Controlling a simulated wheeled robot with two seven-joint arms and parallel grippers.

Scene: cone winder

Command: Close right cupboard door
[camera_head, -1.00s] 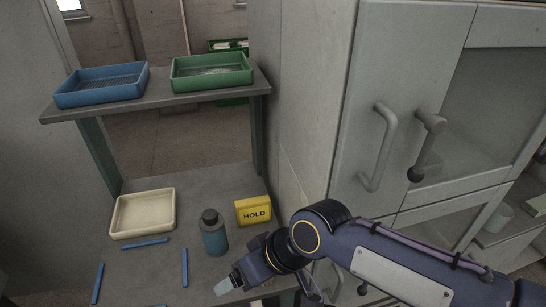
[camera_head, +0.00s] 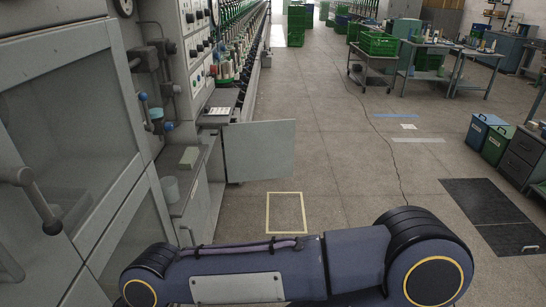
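A grey cupboard door (camera_head: 262,151) stands open in the head view, swung out to the right from the machine's side. Its left edge is at the cupboard (camera_head: 203,200), and its flat panel reaches over the bare floor. No handle shows on the side of the door that I see. My arm crosses the bottom of the view, well in front of the door and apart from it. Neither of my grippers is in view, so their hold does not show.
Grey cabinets with a lever handle (camera_head: 38,200) line the left. A pale cup (camera_head: 170,189) sits by the open cupboard. A yellow floor square (camera_head: 286,212) lies in front of the door.

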